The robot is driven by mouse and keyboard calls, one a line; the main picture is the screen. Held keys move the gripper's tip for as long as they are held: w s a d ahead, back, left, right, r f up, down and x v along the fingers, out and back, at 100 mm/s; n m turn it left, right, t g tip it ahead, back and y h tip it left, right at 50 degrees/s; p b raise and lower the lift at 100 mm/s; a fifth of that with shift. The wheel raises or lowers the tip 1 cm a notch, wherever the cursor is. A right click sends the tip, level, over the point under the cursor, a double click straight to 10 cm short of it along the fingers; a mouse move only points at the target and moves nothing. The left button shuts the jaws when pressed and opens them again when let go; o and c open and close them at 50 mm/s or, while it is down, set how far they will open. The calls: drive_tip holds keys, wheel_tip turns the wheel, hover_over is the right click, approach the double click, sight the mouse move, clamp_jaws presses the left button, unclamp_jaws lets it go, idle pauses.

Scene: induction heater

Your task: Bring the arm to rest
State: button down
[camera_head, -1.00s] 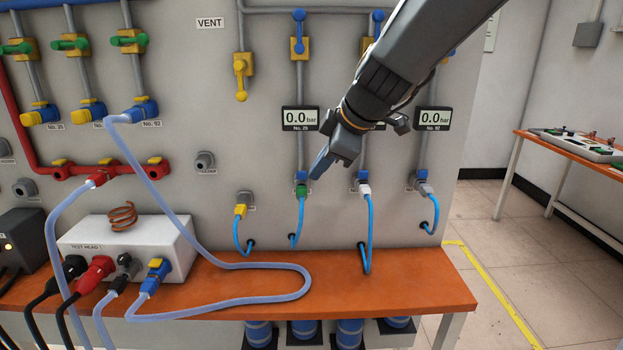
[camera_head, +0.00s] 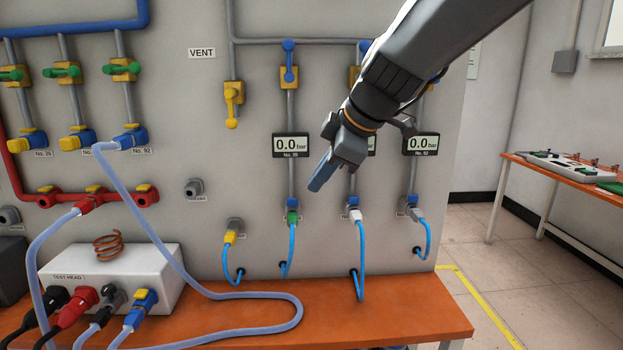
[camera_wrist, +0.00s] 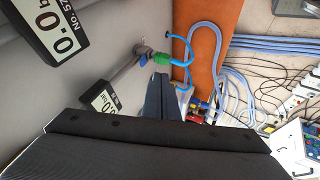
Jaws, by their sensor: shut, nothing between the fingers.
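My gripper (camera_head: 322,180) shows in the head view in front of the grey panel, its fingers pointing down and to the left. It is shut and empty. Its fingertips are to the right of the green connector (camera_head: 292,216) and below the level of the gauges, and I see no contact with the panel. In the wrist view the dark fingers (camera_wrist: 160,95) lie close together, and the green connector (camera_wrist: 161,58) with its blue hose is beyond them. My arm comes in from the upper right and covers part of the middle gauge.
The grey panel (camera_head: 255,190) carries gauges reading 0.0 bar (camera_head: 291,145), valves and blue hoses. The orange bench (camera_head: 385,312) below holds a white test head (camera_head: 110,275) with cables and a clear hose (camera_head: 270,296). Another table (camera_head: 560,172) stands at right; open floor lies between.

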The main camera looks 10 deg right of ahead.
drive_tip(key=s+d+f+m+g+h, duration=0.2)
drive_tip(key=s+f+m, duration=0.5)
drive_tip(key=f, duration=0.5)
drive_tip(key=s+d+f+m+g+h, duration=0.2)
drive_tip(key=s+d+f+m, duration=0.3)
drive_tip(key=f, duration=0.8)
drive_tip(key=s+m+g, duration=0.1)
drive_tip(key=s+m, duration=0.2)
drive_tip(key=s, duration=0.2)
drive_tip(key=shift+s+d+g, duration=0.2)
drive_tip(key=shift+s+g, duration=0.15)
drive_tip(key=shift+g, duration=0.05)
drive_tip(key=c, duration=2.5)
unclamp_jaws()
